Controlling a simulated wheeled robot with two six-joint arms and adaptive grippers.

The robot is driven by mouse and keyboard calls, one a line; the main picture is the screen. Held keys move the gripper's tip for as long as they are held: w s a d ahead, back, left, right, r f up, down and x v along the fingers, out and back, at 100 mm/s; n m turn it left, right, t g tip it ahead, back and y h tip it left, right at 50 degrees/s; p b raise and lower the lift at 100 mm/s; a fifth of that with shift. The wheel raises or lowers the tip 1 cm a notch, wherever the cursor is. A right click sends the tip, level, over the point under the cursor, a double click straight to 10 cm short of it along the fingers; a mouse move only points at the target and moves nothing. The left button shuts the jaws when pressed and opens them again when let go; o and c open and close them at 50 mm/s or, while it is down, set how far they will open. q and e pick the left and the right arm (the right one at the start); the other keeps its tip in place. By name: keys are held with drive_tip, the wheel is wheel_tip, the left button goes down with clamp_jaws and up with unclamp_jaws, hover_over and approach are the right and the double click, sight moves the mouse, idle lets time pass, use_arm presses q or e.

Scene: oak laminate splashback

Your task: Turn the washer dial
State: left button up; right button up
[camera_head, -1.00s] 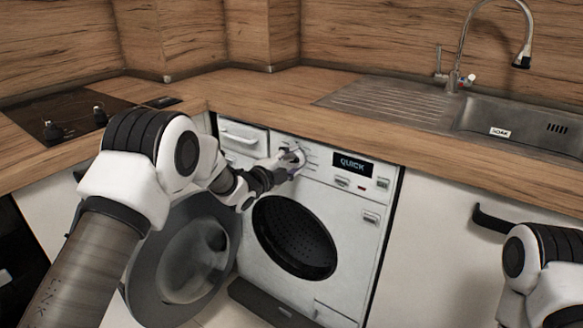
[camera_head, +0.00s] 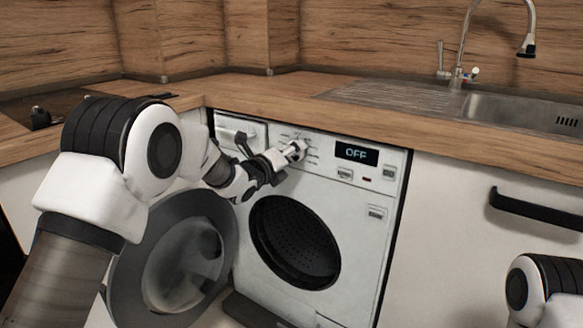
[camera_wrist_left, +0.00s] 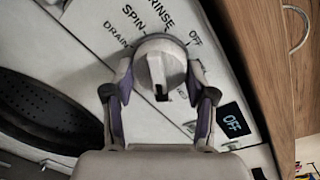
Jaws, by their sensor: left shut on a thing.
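The white washer (camera_head: 352,215) stands under the counter with its round door (camera_head: 170,262) swung open to the left. Its white dial (camera_head: 297,150) is at the top of the front panel. The dial also shows large in the left wrist view (camera_wrist_left: 160,62), among printed words such as RINSE, SPIN, DRAIN and OFF. My left gripper (camera_head: 284,158) is at the dial, with one finger on each side of it, shut on it. The display (camera_head: 356,153) reads OFF. My right gripper is out of view; only part of that arm shows at the lower right.
The wooden counter (camera_head: 290,100) runs just above the washer panel. A sink (camera_head: 520,112) and tap (camera_head: 462,45) are at the back right. A dark handle (camera_head: 535,212) sticks out from the white cabinet front on the right. A hob (camera_head: 60,105) is at the left.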

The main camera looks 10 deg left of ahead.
use_arm(q)
drive_tip(key=shift+f+m+b, duration=0.15)
drive_tip(key=shift+m+b, duration=1.05)
drive_tip(key=shift+b, duration=0.1)
drive_tip(key=o, duration=1.2)
drive_tip(key=shift+c, duration=0.2)
drive_tip(key=v, duration=1.2)
